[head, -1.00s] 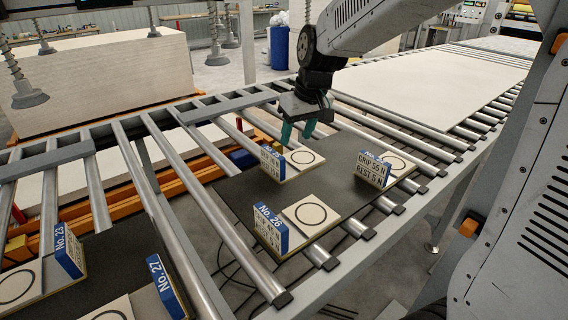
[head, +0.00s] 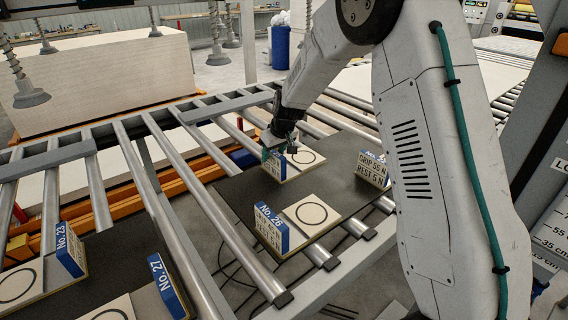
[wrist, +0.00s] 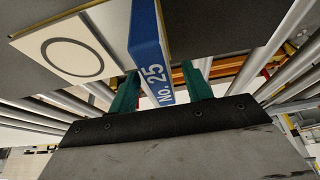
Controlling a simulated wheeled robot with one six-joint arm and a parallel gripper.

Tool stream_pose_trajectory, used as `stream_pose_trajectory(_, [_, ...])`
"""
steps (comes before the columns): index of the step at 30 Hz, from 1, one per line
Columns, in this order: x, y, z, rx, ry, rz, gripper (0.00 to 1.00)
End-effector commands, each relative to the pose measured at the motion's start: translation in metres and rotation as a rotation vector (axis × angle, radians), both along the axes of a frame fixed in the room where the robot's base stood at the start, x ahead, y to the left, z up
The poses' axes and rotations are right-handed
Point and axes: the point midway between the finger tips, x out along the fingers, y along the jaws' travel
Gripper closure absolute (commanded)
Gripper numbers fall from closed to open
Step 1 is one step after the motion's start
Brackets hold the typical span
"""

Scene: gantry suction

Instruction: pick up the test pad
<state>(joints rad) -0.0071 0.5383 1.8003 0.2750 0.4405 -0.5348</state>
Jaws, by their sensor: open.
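Several white test pads with a printed black circle and an upright blue-topped label stand in view. The No. 25 pad (head: 308,157) is at the back left of the dark board (head: 228,187); its label is mostly behind my gripper (head: 279,152). In the wrist view, the No. 25 label (wrist: 150,45) passes between the green fingers of my gripper (wrist: 160,72), which are open, one on each side. Small gaps show beside the label. The No. 26 pad (head: 312,212) is nearer the front, and another pad's label (head: 373,169) reads GRIP 55 N, REST 5 N.
The board lies on a roller conveyor (head: 165,205). Another dark board at lower left carries the No. 27 (head: 170,288) and No. 23 (head: 70,250) pads. Suction cups (head: 30,95) hang at the upper left. My arm covers the right side.

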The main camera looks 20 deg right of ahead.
Motion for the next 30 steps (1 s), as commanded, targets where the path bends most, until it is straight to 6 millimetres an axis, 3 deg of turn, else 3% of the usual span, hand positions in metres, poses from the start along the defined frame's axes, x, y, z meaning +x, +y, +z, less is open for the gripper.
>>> stream_pose_trajectory(6, [0.009,0.002,-0.031,0.0,0.002,0.0,0.51])
stream_pose_trajectory(30, [0.01,0.002,-0.036,0.0,0.001,0.0,0.51])
